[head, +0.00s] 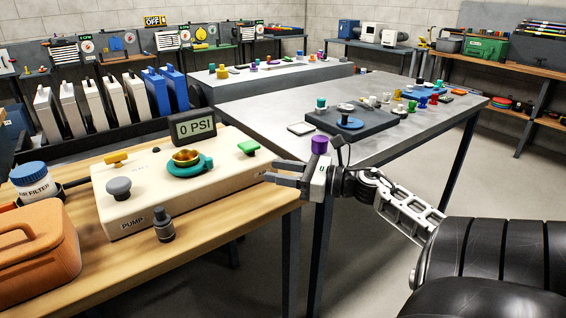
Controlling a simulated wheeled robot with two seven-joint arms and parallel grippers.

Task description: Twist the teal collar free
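The teal collar (190,167) sits around the base of a brass cup-shaped fitting (186,157) on top of the cream pump box (135,196). A small teal tab sticks out at its right side. My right gripper (271,170) is to the right of the pump box, near the table's right edge. Its fingers point left toward the collar and are apart, with nothing between them. A clear gap separates it from the collar. My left gripper is not in view.
A dark fitting (164,227) stands in front. An orange case (36,250) and air filter (36,182) are left.

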